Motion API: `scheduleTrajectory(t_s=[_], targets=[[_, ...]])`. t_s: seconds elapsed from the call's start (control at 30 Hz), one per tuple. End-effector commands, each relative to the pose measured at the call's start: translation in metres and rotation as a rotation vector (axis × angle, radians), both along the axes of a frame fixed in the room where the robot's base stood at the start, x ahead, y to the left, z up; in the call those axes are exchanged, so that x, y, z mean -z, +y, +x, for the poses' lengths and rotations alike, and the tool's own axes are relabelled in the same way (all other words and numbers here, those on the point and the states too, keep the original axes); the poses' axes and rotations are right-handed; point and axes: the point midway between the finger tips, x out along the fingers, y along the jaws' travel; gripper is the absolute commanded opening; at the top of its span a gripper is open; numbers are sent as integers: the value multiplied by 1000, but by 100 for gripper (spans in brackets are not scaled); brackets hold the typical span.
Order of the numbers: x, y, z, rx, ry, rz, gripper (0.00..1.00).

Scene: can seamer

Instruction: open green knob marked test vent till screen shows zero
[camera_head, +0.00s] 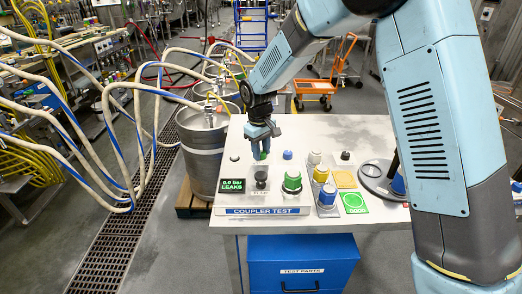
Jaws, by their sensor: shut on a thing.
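The green knob (256,155) is at the back of the coupler test panel, mostly hidden behind my gripper. My gripper (262,151) points down from above and is shut on the green knob. The knob's marking and how far it is turned cannot be made out. The small dark screen (232,186) at the panel's front left shows green text that reads 0.0 bar and LEAKS.
A black fitting (261,181) and a green-and-white one (292,182) stand in front of my gripper. A blue knob (287,155) is close on its right. White, yellow and blue couplers (321,173) stand farther right. A steel keg (203,150) stands left of the bench.

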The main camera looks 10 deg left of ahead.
Motion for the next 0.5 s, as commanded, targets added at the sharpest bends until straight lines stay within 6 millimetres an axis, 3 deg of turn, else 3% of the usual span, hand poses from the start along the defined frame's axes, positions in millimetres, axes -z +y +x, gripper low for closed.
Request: scheduleTrajectory(t_s=[0.5], targets=[[-1, 1, 2, 190, -4, 4, 4]])
